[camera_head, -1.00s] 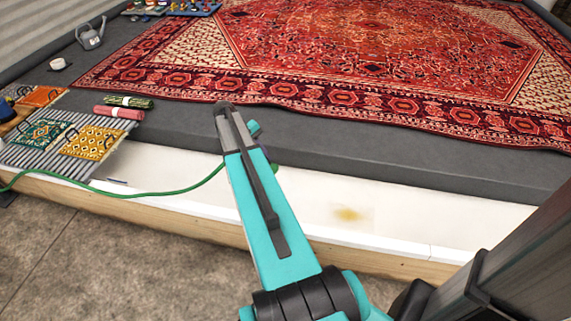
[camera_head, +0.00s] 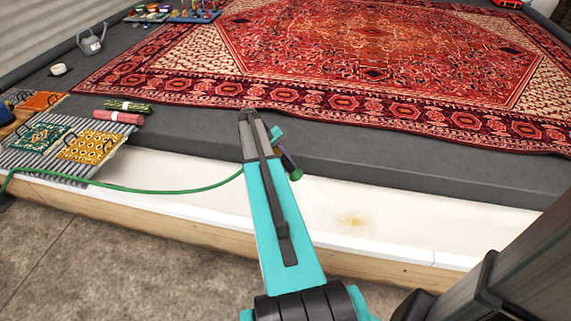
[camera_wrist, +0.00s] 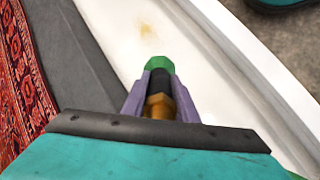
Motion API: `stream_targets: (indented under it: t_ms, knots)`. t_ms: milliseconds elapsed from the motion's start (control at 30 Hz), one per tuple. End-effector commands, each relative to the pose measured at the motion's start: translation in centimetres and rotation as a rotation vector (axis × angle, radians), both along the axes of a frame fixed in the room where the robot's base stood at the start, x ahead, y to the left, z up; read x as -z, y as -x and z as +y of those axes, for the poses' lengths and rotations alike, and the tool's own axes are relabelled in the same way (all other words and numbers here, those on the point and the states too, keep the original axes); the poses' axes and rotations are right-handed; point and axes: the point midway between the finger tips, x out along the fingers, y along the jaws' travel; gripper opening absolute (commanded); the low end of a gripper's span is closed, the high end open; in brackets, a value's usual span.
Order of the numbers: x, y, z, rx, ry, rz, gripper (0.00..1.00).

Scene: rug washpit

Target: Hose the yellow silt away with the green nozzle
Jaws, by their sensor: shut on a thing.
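My gripper (camera_wrist: 152,98) is shut on the green nozzle (camera_wrist: 158,64), whose green tip points away from the wrist, with a dark band and an orange-brown part behind it. In the head view the green nozzle tip (camera_head: 296,174) shows just right of my arm, above the white trough. The yellow silt (camera_head: 354,221) is a faint, thin patch on the white trough floor, right of the nozzle. In the wrist view the yellow silt (camera_wrist: 147,32) lies beyond the nozzle tip, with a gap between. No water is visible.
A green hose (camera_head: 150,190) runs left along the white trough (camera_head: 400,226). A red patterned rug (camera_head: 380,70) lies on the dark platform behind. Rolled textiles (camera_head: 118,117) and small mats (camera_head: 90,147) sit at the left.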

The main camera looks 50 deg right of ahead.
Motion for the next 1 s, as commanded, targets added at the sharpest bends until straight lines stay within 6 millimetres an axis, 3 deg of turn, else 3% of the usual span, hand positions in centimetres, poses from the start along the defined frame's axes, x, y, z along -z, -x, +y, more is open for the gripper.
stream_targets:
  t_ms: [1000]
  knots:
    - [3.2,0.1,-0.1,0.002,0.001,0.000,0.00]
